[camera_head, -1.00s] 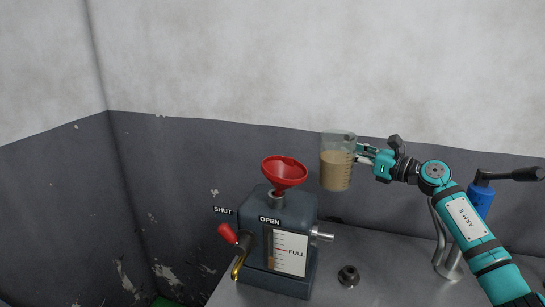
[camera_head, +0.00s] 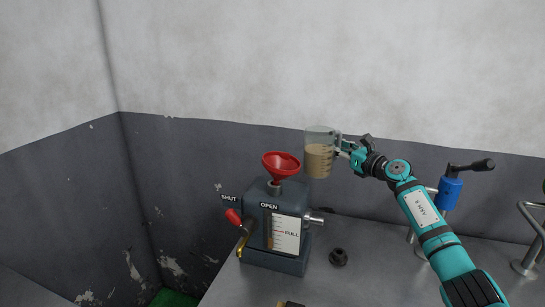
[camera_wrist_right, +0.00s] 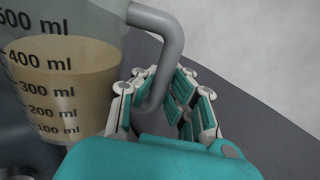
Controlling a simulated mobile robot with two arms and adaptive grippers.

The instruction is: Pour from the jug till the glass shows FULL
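A clear jug (camera_head: 319,160) with tan liquid is held up just right of the red funnel (camera_head: 281,166), its rim above the funnel's. It looks nearly upright, and no stream shows. In the right wrist view the jug (camera_wrist_right: 62,90) has its liquid near the 400 ml mark. My right gripper (camera_head: 342,149) is shut on the jug's handle (camera_wrist_right: 165,60). The funnel stands on a dark tank (camera_head: 290,205). The tank's front has a sight glass (camera_head: 268,232) beside a white scale marked FULL; its exact level is too small to read. My left gripper is not in view.
A red-handled lever (camera_head: 234,217) is on the tank's left side, by SHUT and OPEN labels. A dark cap (camera_head: 338,257) lies on the grey bench (camera_head: 375,270). A blue valve-like part (camera_head: 450,190) and metal pipes stand at the right.

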